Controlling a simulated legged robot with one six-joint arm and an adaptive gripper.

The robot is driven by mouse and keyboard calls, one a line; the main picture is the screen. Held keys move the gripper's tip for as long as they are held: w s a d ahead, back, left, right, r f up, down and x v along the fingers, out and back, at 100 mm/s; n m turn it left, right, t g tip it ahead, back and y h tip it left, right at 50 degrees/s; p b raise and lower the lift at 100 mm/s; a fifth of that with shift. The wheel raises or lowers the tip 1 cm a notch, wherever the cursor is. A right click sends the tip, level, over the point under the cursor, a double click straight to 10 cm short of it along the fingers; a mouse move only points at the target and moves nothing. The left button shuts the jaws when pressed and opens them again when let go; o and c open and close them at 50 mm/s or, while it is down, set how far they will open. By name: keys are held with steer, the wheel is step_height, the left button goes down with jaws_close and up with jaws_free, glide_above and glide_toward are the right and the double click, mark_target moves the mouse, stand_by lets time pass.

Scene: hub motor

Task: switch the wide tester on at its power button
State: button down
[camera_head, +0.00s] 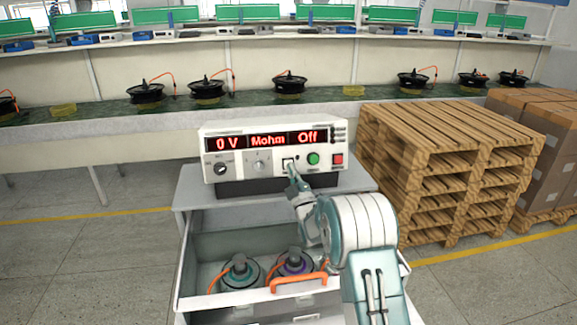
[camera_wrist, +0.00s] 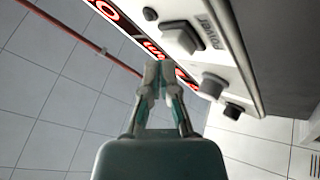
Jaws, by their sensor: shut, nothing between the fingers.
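The wide tester (camera_head: 238,176) is a white box on a grey cabinet top. Its red display reads 0 V, Mohm and Off. In the head view, a pale square button (camera_head: 288,161) sits on its front, left of a green button (camera_head: 313,158) and a red button (camera_head: 338,159). In the wrist view, a large pale button (camera_wrist: 182,38) sits beside a label that seems to read POWER. My gripper (camera_head: 291,173) is shut and empty, its tips just in front of the tester, overlapping the button's lower edge. In the wrist view, the shut fingertips (camera_wrist: 161,72) appear beside that button; contact cannot be told.
Below the tester, an open drawer (camera_head: 206,247) holds two hub motors and orange cables. Wooden pallets (camera_head: 425,145) stand close on the right, with cardboard boxes (camera_head: 552,150) beyond. A long bench (camera_head: 100,120) with motors runs behind. Floor on the left is clear.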

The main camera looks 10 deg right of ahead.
steer(key=shift+w, duration=0.15)
steer(key=shift+w, duration=0.25)
steer(key=shift+w+f, duration=0.1)
steer(key=shift+w, duration=0.3)
stand_by(1.0)
steer(key=shift+s, duration=0.15)
steer(key=shift+s+r, duration=0.2)
steer(key=shift+s, duration=0.5)
steer(key=shift+s+r, duration=0.2)
steer(key=shift+s, duration=0.6)
steer(key=shift+s+r, duration=0.2)
steer(key=shift+s, duration=0.6)
steer(key=shift+s+r, duration=0.2)
steer(key=shift+s, duration=0.6)
steer(key=shift+s, duration=0.15)
steer(key=s+r, duration=0.1)
steer(key=s, duration=0.5)
steer(key=shift+s+r, duration=0.25)
steer(key=shift+r, duration=0.1)
